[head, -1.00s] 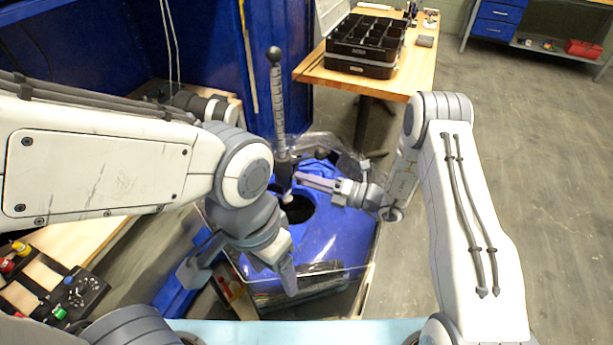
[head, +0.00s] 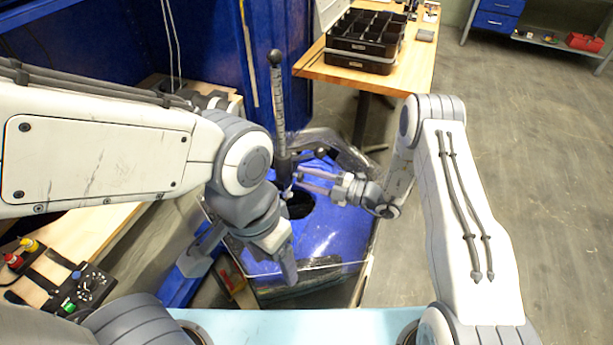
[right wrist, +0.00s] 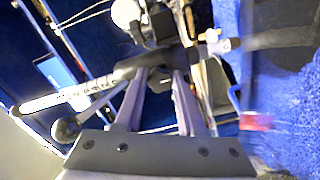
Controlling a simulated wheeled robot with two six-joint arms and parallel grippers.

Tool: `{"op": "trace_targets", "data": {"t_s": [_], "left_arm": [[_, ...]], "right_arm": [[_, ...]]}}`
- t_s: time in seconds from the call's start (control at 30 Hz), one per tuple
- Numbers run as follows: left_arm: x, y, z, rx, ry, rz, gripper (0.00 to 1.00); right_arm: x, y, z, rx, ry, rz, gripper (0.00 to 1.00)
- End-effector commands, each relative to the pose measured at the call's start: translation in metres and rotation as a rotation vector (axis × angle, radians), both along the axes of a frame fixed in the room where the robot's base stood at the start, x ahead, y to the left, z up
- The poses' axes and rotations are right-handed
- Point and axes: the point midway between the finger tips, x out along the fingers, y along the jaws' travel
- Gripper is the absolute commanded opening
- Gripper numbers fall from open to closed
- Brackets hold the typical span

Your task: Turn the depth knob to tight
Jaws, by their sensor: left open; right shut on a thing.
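The depth knob seems to be part of the dark clamp at the foot of a marked upright rod (head: 279,110) with a black ball on top. A black ball knob (head: 320,153) sticks out right of the rod. My right gripper (head: 299,182) reaches in from the right, shut on a dark part beside the rod's foot. In the right wrist view its fingers (right wrist: 162,72) meet the dark collar (right wrist: 150,65); which part they grip is unclear. A black ball (right wrist: 66,129) shows lower left there. My left gripper (head: 288,272) points down, open, over the tank's near side, apart from the rod.
The blue tank top (head: 335,230) has a dark round opening and a clear rim. A control box (head: 88,286) with a dial lies at lower left. A wooden table (head: 400,85) with a black divided tray (head: 365,40) stands behind. Open floor lies at right.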

Motion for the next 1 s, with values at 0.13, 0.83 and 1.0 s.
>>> {"op": "trace_targets", "data": {"t_s": [0.13,0.83,1.0], "left_arm": [[0.0000,0.0000,0.0011,0.000,0.000,0.000,0.69],[0.0000,0.0000,0.0013,0.000,0.000,0.000,0.69],[0.0000,0.0000,0.0013,0.000,0.000,0.000,0.69]], "right_arm": [[0.0000,-0.0005,-0.0008,0.013,0.037,-0.002,0.00],[-0.0001,-0.0004,-0.0010,0.021,0.054,-0.002,0.69],[0.0000,-0.0002,-0.0007,0.021,0.053,-0.001,0.69]]}}
